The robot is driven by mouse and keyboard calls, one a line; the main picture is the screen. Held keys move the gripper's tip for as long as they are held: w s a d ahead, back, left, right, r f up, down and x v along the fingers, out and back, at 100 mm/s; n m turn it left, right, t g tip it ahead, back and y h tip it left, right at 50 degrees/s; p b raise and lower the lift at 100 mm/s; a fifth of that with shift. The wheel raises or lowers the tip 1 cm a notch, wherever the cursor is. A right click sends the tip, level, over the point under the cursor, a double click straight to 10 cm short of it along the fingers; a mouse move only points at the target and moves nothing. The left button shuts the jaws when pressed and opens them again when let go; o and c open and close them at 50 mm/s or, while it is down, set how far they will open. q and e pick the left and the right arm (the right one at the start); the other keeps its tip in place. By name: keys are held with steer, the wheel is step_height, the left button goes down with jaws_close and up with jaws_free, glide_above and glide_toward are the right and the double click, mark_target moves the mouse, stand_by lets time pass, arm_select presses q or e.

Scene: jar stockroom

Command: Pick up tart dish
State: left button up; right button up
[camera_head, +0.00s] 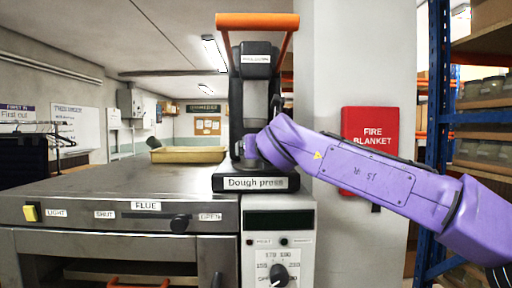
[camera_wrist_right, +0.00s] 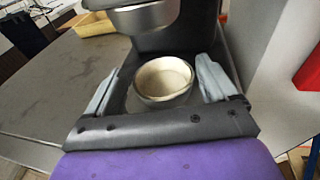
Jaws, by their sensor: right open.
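The tart dish (camera_wrist_right: 163,80) is a small round cream dish with a raised rim. In the right wrist view it stands upright on the base of the dough press, below the press's metal head. My right gripper (camera_wrist_right: 158,72) is open, with one grey finger on each side of the dish. I see a gap between the dish and the right finger; contact at the left finger is unclear. In the head view my purple right arm reaches in from the right to the dough press (camera_head: 257,182). There the arm hides the dish. My left gripper is not in view.
The press stands at the right end of a steel oven top (camera_head: 130,182). A yellowish tray (camera_head: 188,155) lies further back on it. A white pillar with a red fire blanket box (camera_head: 367,135) and a blue shelf rack (camera_head: 437,100) stand to the right.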

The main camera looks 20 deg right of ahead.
steer(key=shift+w+d+f, duration=0.1)
steer(key=shift+w+f, duration=0.15)
steer(key=shift+w, duration=0.7)
steer(key=shift+s+r, duration=0.1)
steer(key=c, duration=0.7)
steer(key=shift+o, duration=0.2)
